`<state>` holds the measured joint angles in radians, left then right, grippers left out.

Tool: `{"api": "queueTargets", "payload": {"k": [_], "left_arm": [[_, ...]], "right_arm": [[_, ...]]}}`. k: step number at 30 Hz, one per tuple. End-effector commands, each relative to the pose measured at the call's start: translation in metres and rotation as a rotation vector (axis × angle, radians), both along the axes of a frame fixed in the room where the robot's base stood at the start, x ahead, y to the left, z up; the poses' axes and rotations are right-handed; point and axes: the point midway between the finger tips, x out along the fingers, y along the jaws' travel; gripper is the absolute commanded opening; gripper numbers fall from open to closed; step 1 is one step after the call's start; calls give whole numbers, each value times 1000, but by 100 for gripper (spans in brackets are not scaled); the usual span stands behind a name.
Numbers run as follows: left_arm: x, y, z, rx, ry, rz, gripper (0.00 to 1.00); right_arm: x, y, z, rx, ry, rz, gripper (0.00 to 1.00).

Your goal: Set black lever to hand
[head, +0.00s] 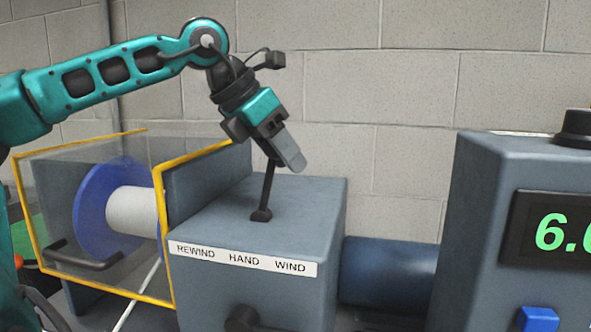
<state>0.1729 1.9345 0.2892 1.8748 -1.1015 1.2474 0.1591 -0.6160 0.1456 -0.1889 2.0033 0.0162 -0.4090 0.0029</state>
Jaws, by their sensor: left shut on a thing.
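The black lever (266,190) rises from a small dark base on top of a grey-blue box (320,210). It stands almost upright, with its top leaning slightly to the right. A white label strip (243,259) on the box's upper front edge reads REWIND, HAND, WIND from left to right. The lever's foot is behind the strip, roughly above HAND. My left gripper (284,151) reaches down from the upper left and is shut on the lever's upper end, which its fingers hide. My right gripper is not in view.
A blue spool (95,205) stands at left behind a clear guard with a yellow frame (20,210). A larger grey-blue cabinet (480,190) with a green display (560,232) and blue button (538,319) stands at right. A block wall is behind.

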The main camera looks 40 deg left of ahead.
Motion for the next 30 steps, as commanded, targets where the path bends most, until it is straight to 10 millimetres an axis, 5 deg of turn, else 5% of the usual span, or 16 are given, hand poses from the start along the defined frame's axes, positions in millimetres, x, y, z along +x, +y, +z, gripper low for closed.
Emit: {"api": "queueTargets", "payload": {"k": [12, 28, 29, 30], "left_arm": [[-10, 20, 4, -171, -100, 1, 0], [-12, 22, 6, -190, -110, 2, 0], [-12, 22, 6, -190, -110, 2, 44], [-11, 22, 6, -191, -109, 1, 47]], "right_arm": [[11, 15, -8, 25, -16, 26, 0], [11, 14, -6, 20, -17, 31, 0], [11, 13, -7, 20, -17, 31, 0], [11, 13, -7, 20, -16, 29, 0]]}}
